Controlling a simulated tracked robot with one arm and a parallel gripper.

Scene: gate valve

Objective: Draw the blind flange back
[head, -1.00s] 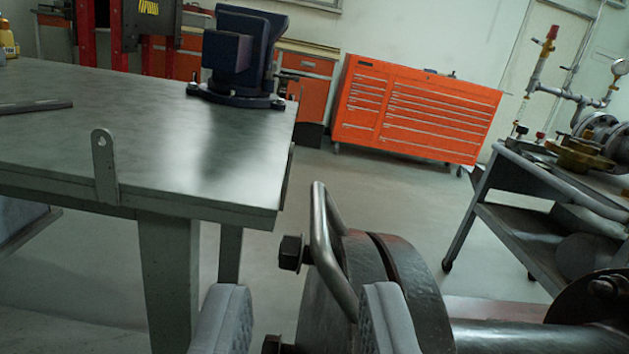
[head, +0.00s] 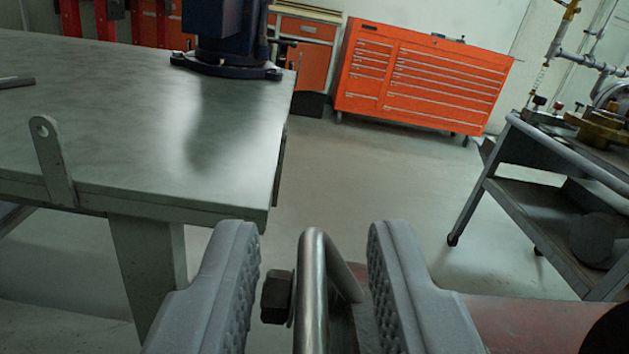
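The blind flange shows only in part, as a dark disc face (head: 345,325) low in the middle of the head view. Its bent steel handle (head: 313,280) rises in front of it, with a dark bolt head (head: 277,297) just to the left. My gripper (head: 312,245) is open. Its two grey padded fingers stand on either side of the handle, with a visible gap on each side. The lower part of the flange and the pipe joint is hidden below the frame and behind the right finger.
A metal workbench (head: 150,150) with a blue vise (head: 225,45) fills the left. An orange tool chest (head: 420,80) stands at the back. A cart (head: 540,200) with fittings is at the right. A reddish pipe (head: 535,320) runs low right. Open floor lies between.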

